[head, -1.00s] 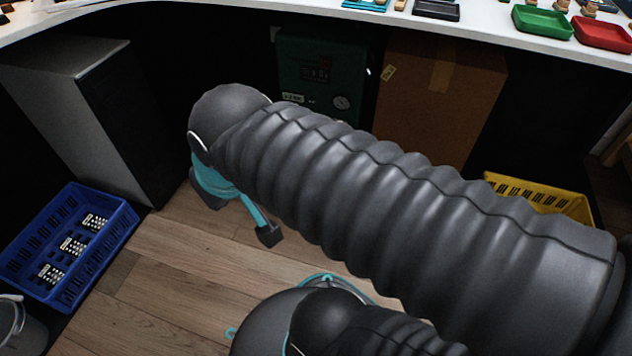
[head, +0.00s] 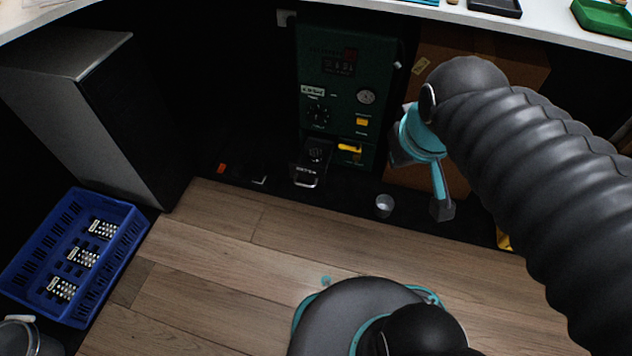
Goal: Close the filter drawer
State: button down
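A dark green machine (head: 345,75) with a display and dials stands under the white counter. At its lower left, a black drawer with a pale handle (head: 305,181) sticks out from the front; it looks like the filter drawer and is pulled out. My gripper (head: 420,184) hangs to the right of the drawer, apart from it, in front of the cardboard box. Its teal fingers with dark tips are spread, with nothing seen between them.
A small grey cup (head: 384,206) stands on the floor's dark strip between drawer and gripper. A cardboard box (head: 505,62) is at the right. A blue crate (head: 125,255) and a grey cabinet (head: 75,55) are at the left. The wooden floor (head: 235,245) in front is clear.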

jog(key=w+a+f+n+g+h+p, duration=0.1)
jog(key=w+a+f+n, duration=0.3)
jog(key=w+f+n, duration=0.3)
jog(key=w+a+f+n+g+p, duration=0.1)
jog(key=w+a+f+n, duration=0.3)
jog(key=w+n, duration=0.55)
jog(key=w+a+f+n, duration=0.1)
jog(key=a+f+n, duration=0.25)
jog(key=f, duration=0.35)
jog(key=w+a+f+n+g, duration=0.1)
jog(key=a+f+n, duration=0.2)
jog(key=f+n, duration=0.3)
jog(key=w+a+f+n, duration=0.2)
jog(key=a+f+n, duration=0.15)
jog(key=f, duration=0.45)
jog(key=w+b+x, duration=0.2)
jog(key=b+x, duration=0.1)
jog(key=x, duration=0.9)
jog(key=shift+w+d+r, duration=0.25)
jog(key=shift+w+d, duration=0.05)
jog(key=shift+w, duration=0.1)
jog(key=shift+n, duration=0.25)
